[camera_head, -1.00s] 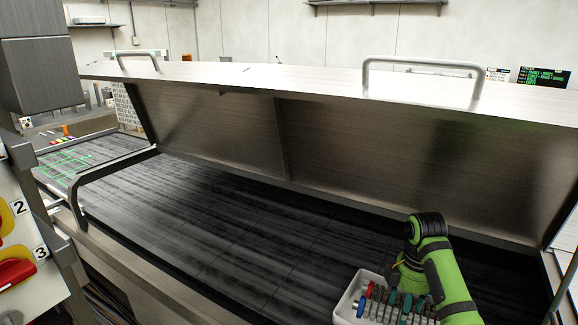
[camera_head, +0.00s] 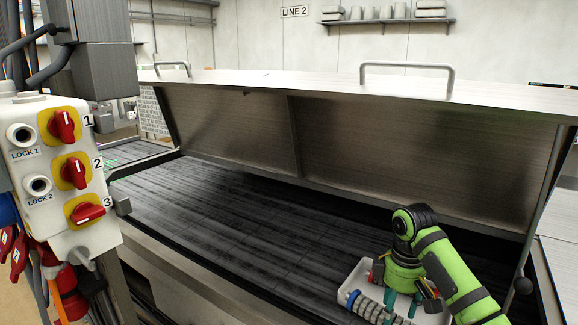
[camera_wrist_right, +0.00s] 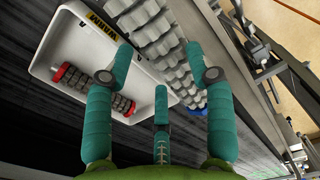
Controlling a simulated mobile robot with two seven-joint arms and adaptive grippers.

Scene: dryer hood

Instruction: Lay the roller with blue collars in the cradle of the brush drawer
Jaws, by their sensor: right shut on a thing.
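The roller with blue collars is a grey nubbed cylinder (camera_head: 373,308) in the head view. It also shows close up in the right wrist view (camera_wrist_right: 160,45), with one blue collar (camera_wrist_right: 196,111) near the gripper. My right gripper (camera_head: 405,297) points down at the white tray (camera_head: 349,283), its teal fingers shut on this roller (camera_wrist_right: 160,80). The roller overlaps the tray's near edge in the picture and appears raised. A second roller with red collars (camera_wrist_right: 92,88) lies in the tray, apart from the fingers. The brush drawer and its cradle are not recognisable. My left gripper is not in view.
The tray rests on the dark conveyor belt (camera_head: 230,220), under the raised steel hood (camera_head: 350,150). A switch box (camera_head: 45,205) with red knobs stands at the left. Much of the belt left of the tray is clear. A hood strut (camera_head: 545,200) stands at the right.

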